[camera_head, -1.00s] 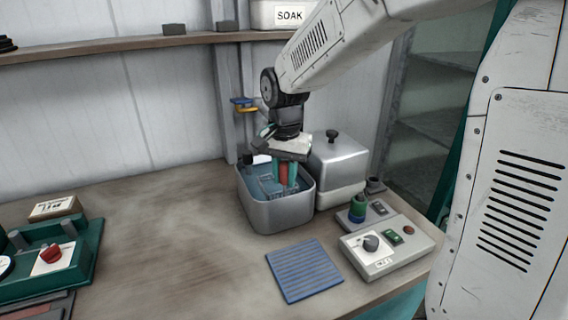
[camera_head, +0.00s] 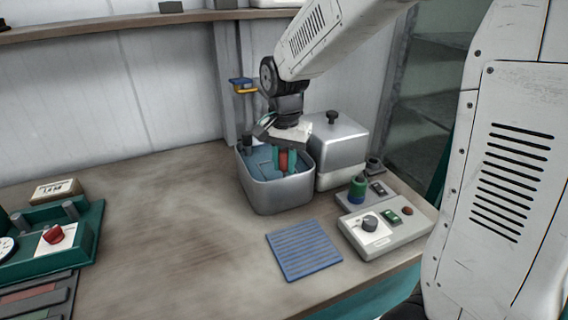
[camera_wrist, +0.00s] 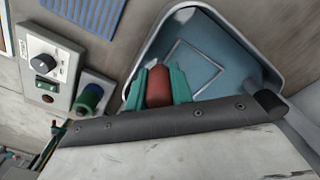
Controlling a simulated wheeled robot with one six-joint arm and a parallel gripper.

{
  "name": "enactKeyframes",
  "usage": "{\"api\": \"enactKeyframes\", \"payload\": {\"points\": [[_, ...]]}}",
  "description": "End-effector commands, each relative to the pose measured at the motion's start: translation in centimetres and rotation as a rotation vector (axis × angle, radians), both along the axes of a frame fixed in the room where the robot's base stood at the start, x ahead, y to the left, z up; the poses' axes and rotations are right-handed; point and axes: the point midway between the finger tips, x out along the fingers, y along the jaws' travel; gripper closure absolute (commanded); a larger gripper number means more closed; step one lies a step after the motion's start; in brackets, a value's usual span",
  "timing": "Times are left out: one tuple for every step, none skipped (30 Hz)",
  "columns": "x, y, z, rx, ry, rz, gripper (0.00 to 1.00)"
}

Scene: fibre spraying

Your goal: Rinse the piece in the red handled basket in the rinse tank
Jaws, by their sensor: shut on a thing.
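The rinse tank (camera_head: 285,196) is an open grey metal tub with blue water, standing at the back of the bench. My gripper (camera_head: 284,162) reaches down over it, with teal fingers shut on the basket's red handle (camera_head: 283,160). In the wrist view the red handle (camera_wrist: 159,86) sits between my teal fingers (camera_wrist: 158,92), over the tank (camera_wrist: 215,50). The basket below the handle is hidden or under the water, and I cannot make out the piece.
A lidded metal box (camera_head: 338,145) stands right behind the tank. A control box with a knob (camera_head: 385,229) and a blue ribbed mat (camera_head: 303,250) lie in front. A green device with a red knob (camera_head: 55,240) is at the left. The bench middle is clear.

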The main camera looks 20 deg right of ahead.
Motion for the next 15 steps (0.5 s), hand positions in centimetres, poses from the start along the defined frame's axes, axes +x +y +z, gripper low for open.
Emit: {"api": "enactKeyframes", "payload": {"points": [[0.1,0.0,0.4,0.000,-0.003,0.000,1.00],[0.1,0.0,0.6,0.001,-0.004,0.000,1.00],[0.1,0.0,0.9,0.000,-0.003,0.000,1.00],[0.0,0.0,1.0,0.000,-0.003,0.000,1.00],[0.0,0.0,1.2,0.000,-0.001,0.000,1.00],[0.0,0.0,1.4,0.000,-0.001,0.000,1.00],[0.0,0.0,1.5,0.000,-0.001,0.000,1.00],[0.0,0.0,1.5,0.000,-0.001,0.000,1.00],[0.0,0.0,1.5,0.000,-0.001,0.000,1.00],[0.0,0.0,1.4,0.001,-0.001,0.000,1.00],[0.0,0.0,1.4,0.000,0.000,0.000,1.00],[0.0,0.0,1.2,0.000,0.000,0.000,1.00],[0.0,0.0,1.1,-0.001,0.001,0.000,1.00],[0.0,0.0,0.9,-0.001,0.001,0.000,1.00],[0.0,0.0,0.6,0.000,0.000,0.000,1.00]]}}
